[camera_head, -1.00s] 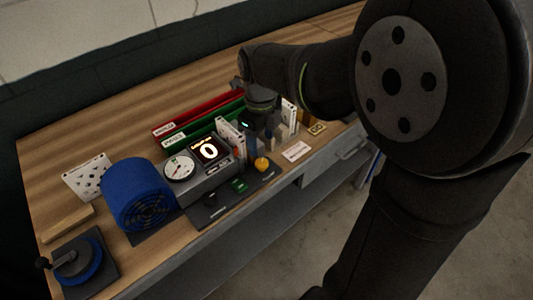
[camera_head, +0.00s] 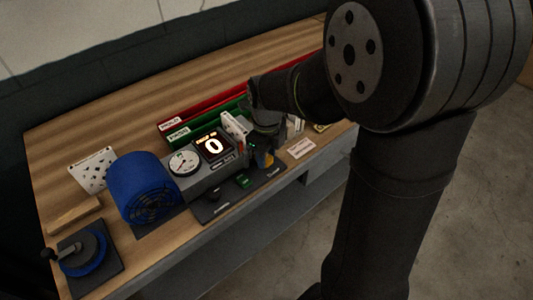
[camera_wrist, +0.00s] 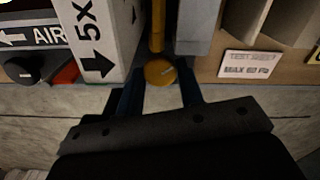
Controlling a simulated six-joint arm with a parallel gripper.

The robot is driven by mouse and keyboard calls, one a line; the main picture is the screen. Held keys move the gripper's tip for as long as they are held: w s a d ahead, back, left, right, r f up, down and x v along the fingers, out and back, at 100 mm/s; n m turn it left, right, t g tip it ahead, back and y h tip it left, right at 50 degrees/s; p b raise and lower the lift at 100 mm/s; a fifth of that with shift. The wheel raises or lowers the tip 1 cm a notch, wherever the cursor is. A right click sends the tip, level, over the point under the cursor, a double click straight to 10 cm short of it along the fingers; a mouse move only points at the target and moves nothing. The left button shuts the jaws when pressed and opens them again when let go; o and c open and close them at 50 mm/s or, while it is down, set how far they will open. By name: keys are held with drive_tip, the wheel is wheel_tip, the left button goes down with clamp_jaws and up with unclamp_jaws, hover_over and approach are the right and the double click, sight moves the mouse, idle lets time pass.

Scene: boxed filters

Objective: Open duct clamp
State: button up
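The likely duct clamp is a yellow-orange lever with a round knob (camera_wrist: 160,72). In the wrist view it lies between the two blue fingers of my gripper (camera_wrist: 161,88), which are apart on either side of it. I cannot tell whether either finger touches it. In the head view my gripper (camera_head: 261,157) hangs over the front right of the grey test rig, and a bit of the yellow knob (camera_head: 270,161) shows beside it. A white box (camera_wrist: 97,40) marked "5x" with a down arrow stands just left of the fingers.
The grey rig carries a dial gauge (camera_head: 184,162) and a display (camera_head: 212,146) reading 0. A black knob (camera_wrist: 24,70) sits under an "AIR" label. Red and green bins (camera_head: 192,132) lie behind. A paper label (camera_wrist: 249,64) is at right.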

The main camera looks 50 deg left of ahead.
drive_tip(key=shift+c, duration=0.6)
drive_tip(key=shift+n, duration=1.6)
drive_tip(key=o, duration=1)
drive_tip(key=shift+m, duration=0.3)
